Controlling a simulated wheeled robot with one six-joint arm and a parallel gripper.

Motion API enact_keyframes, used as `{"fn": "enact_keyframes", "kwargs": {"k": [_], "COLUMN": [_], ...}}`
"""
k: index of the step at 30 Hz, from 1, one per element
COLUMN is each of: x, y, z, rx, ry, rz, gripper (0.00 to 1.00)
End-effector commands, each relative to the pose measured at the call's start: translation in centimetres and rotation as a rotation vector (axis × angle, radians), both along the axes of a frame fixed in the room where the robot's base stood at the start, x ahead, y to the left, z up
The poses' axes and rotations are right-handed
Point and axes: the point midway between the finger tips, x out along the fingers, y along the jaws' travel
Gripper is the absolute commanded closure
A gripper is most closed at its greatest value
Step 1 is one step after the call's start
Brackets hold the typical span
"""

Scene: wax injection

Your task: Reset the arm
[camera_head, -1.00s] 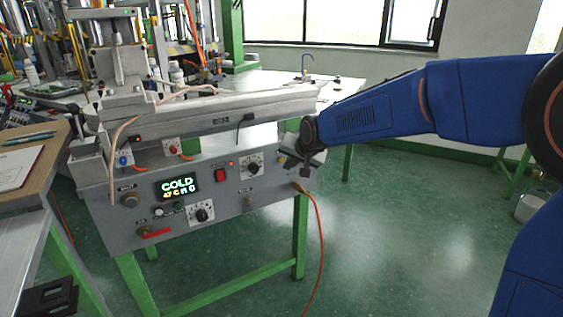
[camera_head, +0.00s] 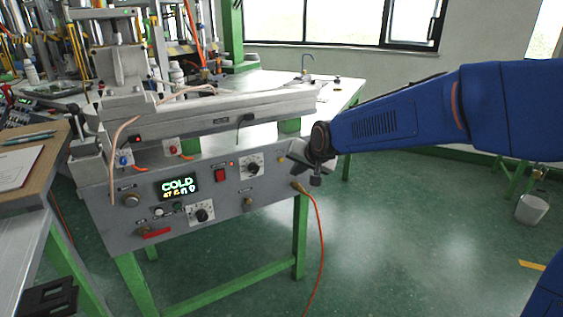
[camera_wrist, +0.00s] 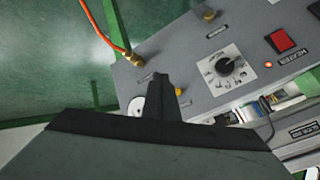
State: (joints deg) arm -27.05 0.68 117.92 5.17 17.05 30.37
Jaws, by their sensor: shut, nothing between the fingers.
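My blue arm (camera_head: 400,115) reaches in from the right in the head view. My gripper (camera_head: 316,181) is at its end, just right of the wax injection machine's front panel (camera_head: 110,215). In the wrist view my gripper (camera_wrist: 160,88) is dark, shut and empty. It is in front of the panel, near a dial (camera_wrist: 226,65), and hides part of the panel. I cannot tell the exact gap between them. In the head view the machine's display (camera_head: 180,187) reads COLD.
A red switch (camera_head: 220,174) and several knobs are on the panel. An orange cable (camera_head: 319,240) hangs from its right end to the floor. A workbench (camera_head: 30,165) stands at the left. Green floor (camera_head: 410,230) is open at the right, with a bucket (camera_head: 531,209) farther off.

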Motion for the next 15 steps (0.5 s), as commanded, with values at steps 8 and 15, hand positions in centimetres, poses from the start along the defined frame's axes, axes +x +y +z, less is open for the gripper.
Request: {"fn": "enact_keyframes", "kwargs": {"k": [8,15], "x": [-0.3,-4.4], "y": [-0.6,-7.2], "z": [0.2,1.6], "rx": [-0.006,-0.076], "ry": [0.0,0.017], "rz": [-0.001,-0.004], "gripper": [1.0,1.0]}}
